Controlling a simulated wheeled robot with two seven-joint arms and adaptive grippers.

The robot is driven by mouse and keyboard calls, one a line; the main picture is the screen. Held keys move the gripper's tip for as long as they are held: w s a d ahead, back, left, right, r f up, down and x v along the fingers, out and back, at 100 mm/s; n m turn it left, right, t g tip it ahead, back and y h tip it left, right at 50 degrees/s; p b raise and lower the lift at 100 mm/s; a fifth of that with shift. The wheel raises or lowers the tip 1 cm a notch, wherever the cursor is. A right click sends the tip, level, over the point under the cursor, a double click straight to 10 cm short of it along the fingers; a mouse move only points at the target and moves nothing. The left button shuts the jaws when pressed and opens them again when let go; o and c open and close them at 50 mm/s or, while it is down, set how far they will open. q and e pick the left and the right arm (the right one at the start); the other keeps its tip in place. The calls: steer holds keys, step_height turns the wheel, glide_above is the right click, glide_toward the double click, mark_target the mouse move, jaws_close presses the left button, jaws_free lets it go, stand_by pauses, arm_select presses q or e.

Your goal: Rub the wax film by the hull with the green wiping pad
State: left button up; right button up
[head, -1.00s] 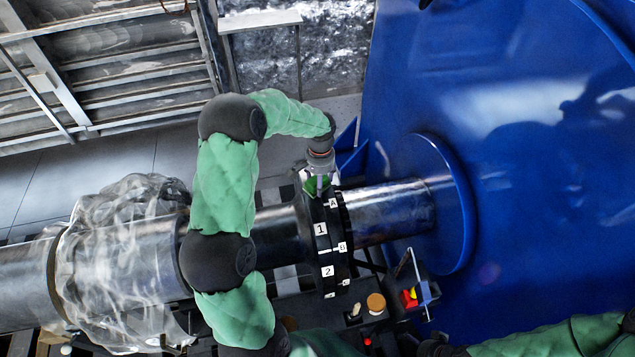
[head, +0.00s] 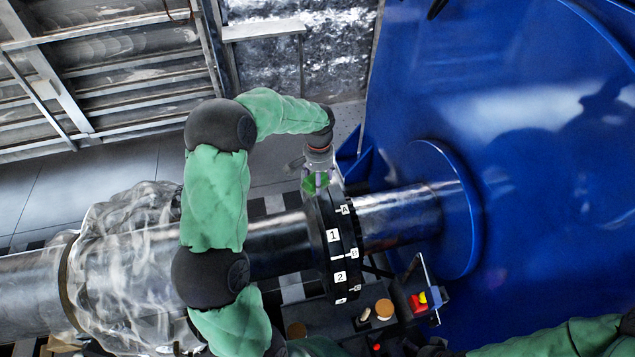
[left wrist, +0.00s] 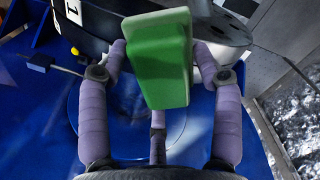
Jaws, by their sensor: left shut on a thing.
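My left gripper (head: 316,175) is shut on the green wiping pad (left wrist: 160,65), a block with a paler face; the pad also shows in the head view (head: 315,183). The pad is behind the upper left edge of the black flange (head: 338,245), which bears white labels. I cannot tell whether it touches anything. The bare shiny shaft (head: 405,215) runs from the flange to the blue hull (head: 500,150). Pale streaks show on the shaft, but I cannot make out the wax film for sure. My right arm's sleeve enters at the lower right; its fingers are not visible.
A clear plastic wrap (head: 120,240) surrounds the shaft at left. Below the flange, a dark bench holds a round tan-topped item (head: 384,309) and a small tray (head: 415,298) with red and yellow pieces. Metal racking (head: 110,60) stands behind.

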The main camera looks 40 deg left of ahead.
arm_select(q)
steer(key=shift+r, duration=1.25)
steer(key=shift+f, duration=0.1)
